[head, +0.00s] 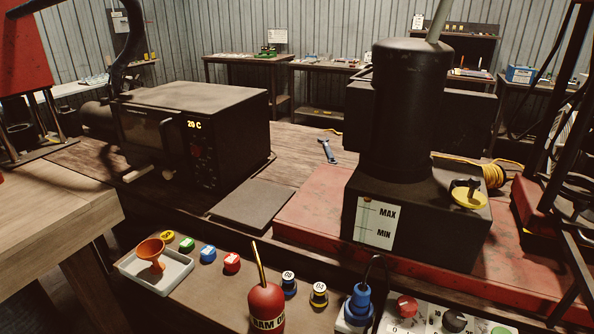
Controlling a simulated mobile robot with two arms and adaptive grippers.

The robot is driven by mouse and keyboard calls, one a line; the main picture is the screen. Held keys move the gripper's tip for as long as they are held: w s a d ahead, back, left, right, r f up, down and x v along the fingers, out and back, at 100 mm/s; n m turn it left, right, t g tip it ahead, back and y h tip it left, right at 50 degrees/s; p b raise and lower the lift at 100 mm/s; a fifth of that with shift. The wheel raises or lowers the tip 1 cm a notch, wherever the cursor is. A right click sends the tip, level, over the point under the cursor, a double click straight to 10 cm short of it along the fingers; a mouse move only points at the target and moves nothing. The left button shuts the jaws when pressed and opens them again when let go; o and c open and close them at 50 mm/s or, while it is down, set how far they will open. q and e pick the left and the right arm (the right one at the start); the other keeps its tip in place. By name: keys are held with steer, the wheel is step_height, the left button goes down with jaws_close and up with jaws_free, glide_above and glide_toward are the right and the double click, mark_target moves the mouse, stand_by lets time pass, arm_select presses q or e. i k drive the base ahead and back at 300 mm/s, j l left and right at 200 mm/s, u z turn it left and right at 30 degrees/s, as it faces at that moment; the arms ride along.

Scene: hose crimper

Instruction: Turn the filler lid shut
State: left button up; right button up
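The filler lid (470,197) is a yellow disc with a dark raised grip on it. It sits at the right end of the top of a black tank (420,235), beside a tall black cylinder (408,110). From this view I cannot tell how far the lid is turned. A white level plate (375,222) marked MAX and MIN is on the tank's front. Neither of my grippers is in view.
A red oil can (266,305), an orange funnel (150,255) in a white tray (165,275) and several coloured caps stand on the front shelf. A blue plug (358,303) and control buttons are lower right. A dark oven (205,130) stands left; dark frames crowd the right.

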mark_target(470, 198)
steer(key=k+l+z, duration=0.45)
steer(key=l, duration=0.2)
steer(key=k+l+z, duration=0.1)
steer(key=l+z, duration=0.15)
steer(key=l, duration=0.1)
